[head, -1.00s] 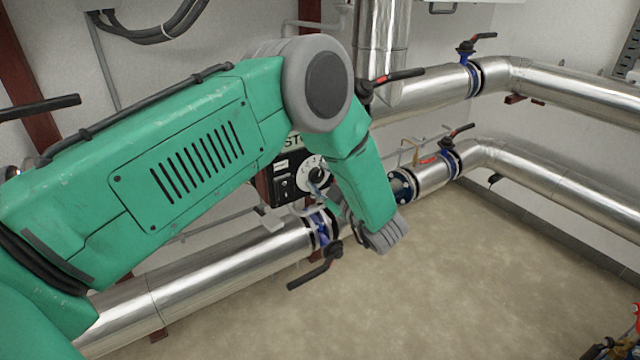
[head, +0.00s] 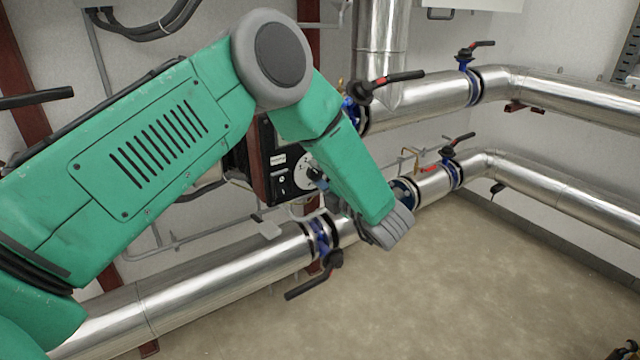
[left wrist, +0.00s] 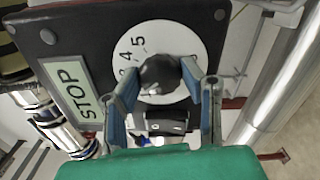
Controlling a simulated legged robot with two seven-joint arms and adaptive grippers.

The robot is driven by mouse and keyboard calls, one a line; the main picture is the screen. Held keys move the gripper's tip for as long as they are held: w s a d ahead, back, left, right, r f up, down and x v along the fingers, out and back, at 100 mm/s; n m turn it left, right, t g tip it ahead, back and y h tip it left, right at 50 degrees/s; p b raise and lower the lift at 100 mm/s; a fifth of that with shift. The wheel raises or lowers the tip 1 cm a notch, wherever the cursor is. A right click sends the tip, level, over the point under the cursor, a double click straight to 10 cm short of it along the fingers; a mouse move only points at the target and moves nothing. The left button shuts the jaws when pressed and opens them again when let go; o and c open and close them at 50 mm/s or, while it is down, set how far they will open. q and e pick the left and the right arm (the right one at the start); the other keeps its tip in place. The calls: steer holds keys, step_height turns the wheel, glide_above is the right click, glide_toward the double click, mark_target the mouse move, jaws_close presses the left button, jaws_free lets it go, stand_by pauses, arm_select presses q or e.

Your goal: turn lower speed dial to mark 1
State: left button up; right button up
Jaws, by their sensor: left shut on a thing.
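In the left wrist view, a dark round knob (left wrist: 160,74) sits at the middle of a white dial face (left wrist: 163,36). The figures 4 and 5 show on the face; others are partly covered, and I cannot read the knob's pointer. My left gripper (left wrist: 161,70) has a finger on each side of the knob and is shut on it. In the head view, the black control box (head: 275,160) stands behind my left forearm. Part of the white dial face (head: 302,170) shows, with my left gripper (head: 318,180) at it. My right gripper is not in view.
A STOP label (left wrist: 74,95) is beside the dial. Silver pipes (head: 225,265) run below and right of the box. Valves with levers, such as the red and black one (head: 395,80), stand close to my forearm.

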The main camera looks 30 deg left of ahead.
arm_select(q)
steer(key=n+b, duration=0.1)
steer(key=f+n+b, duration=0.1)
steer(key=n+b, duration=0.1)
steer(key=shift+s+d, duration=0.1)
steer(key=shift+s, duration=0.1)
steer(key=shift+n+b, duration=0.4)
steer(key=shift+n, duration=0.2)
steer(key=shift+r, duration=0.1)
steer(key=o, duration=1)
steer(key=shift+r, duration=0.1)
steer(key=shift+o, duration=0.8)
steer(key=shift+w, duration=0.2)
steer(key=shift+r, duration=0.15)
